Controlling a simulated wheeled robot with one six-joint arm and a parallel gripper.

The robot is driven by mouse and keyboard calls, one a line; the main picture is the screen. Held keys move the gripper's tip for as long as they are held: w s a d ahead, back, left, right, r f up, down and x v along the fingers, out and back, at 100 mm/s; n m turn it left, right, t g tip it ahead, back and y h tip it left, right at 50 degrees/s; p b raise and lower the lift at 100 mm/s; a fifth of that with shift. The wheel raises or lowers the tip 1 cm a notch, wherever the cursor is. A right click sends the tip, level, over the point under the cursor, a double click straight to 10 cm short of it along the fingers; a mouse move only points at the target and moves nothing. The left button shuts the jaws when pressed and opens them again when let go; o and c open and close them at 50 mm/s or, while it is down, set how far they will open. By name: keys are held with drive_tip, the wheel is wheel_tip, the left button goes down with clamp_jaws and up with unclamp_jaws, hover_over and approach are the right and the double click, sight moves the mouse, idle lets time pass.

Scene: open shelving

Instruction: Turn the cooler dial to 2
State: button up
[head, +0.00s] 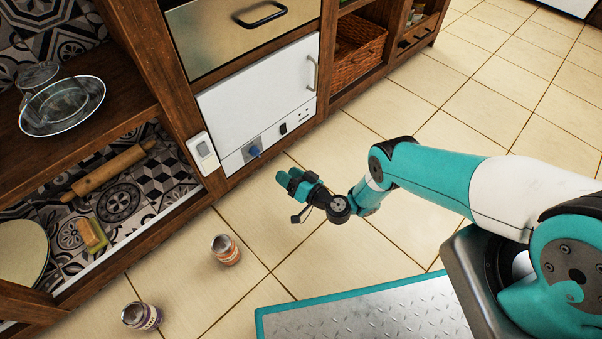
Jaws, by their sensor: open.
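The cooler (262,100) is a white unit with a closed door and a handle, set low in the wooden shelving. Its dial (254,151) is a small blue knob on the lower front panel; its setting is too small to read. My gripper (288,180) is teal and black, open and empty. In the picture it is just below and to the right of the dial, in front of the cooler and apart from it.
A small white box-like device (203,151) is on the post left of the cooler. Two cans, one orange-labelled (225,249) and one purple-labelled (141,316), stand on the tiled floor. The left shelf holds a glass dish (62,106) and a rolling pin (112,169). Floor tiles to the right are clear.

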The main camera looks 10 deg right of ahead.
drive_tip(key=shift+p+v, duration=1.75)
drive_tip(key=shift+v, duration=0.65)
